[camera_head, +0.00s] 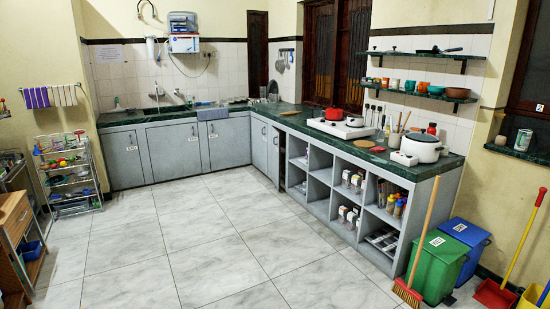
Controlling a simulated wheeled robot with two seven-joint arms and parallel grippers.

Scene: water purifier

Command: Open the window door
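A dark brown wooden window (336,55) with tall panels stands in the back part of the right wall, above the green counter. I cannot tell whether its panels are shut or ajar. A narrow dark wooden panel (257,52), a door or window, is in the back wall near the corner. Another dark-framed window (533,70) is at the right edge, partly cut off, with a green sill (520,154) and a can (523,140) on it. Neither of my grippers is in view.
An L-shaped green counter (300,125) over grey cabinets runs below the windows, carrying a stove (340,128) and rice cooker (421,147). A broom (423,240) and green bin (437,265) stand right. A wire rack (70,180) stands left. The tiled floor (190,240) is clear.

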